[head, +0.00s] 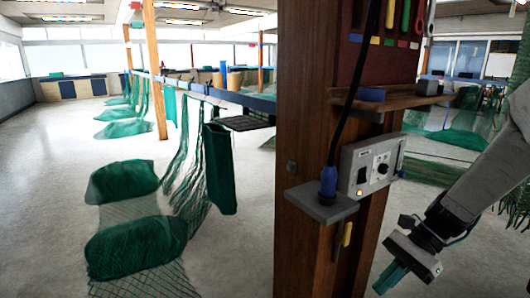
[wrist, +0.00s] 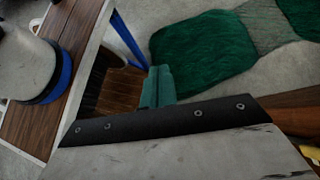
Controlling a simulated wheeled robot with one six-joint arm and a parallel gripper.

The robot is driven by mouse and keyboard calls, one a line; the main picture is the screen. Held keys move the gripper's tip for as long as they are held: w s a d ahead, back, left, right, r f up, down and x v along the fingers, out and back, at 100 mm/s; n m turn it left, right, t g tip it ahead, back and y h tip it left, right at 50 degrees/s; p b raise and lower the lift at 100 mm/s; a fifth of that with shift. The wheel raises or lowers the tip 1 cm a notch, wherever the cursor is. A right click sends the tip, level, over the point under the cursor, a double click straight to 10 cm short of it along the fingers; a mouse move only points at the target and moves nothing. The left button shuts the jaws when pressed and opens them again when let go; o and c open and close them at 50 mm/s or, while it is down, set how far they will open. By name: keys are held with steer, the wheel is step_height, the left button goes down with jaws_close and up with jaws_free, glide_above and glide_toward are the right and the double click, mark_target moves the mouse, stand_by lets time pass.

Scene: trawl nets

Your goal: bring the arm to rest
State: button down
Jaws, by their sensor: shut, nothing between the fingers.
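My gripper (head: 391,277) is at the lower right of the head view, at the end of my grey arm (head: 470,195). Its green fingers point down and to the left, and they are shut with nothing between them. In the wrist view the fingers (wrist: 158,86) show as a closed green pair at the middle, touching nothing that I can see. My gripper hangs in the air to the right of a wooden post (head: 310,120).
The post carries a grey control box (head: 371,165), a small shelf with a blue plug (head: 328,181) and a tool rack above. Green net bundles (head: 135,245) lie on the floor at left. Open floor (head: 50,190) spreads at far left. A wooden surface (wrist: 50,90) shows in the wrist view.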

steer(key=s+d+r+n+t+h, duration=0.1)
steer(key=s+r+n+t+h, duration=0.4)
steer(key=s+r+n+h, duration=0.4)
steer(key=s+r+n, duration=0.4)
steer(key=s+r, duration=0.1)
steer(key=s, duration=0.2)
steer(key=shift+s, duration=0.15)
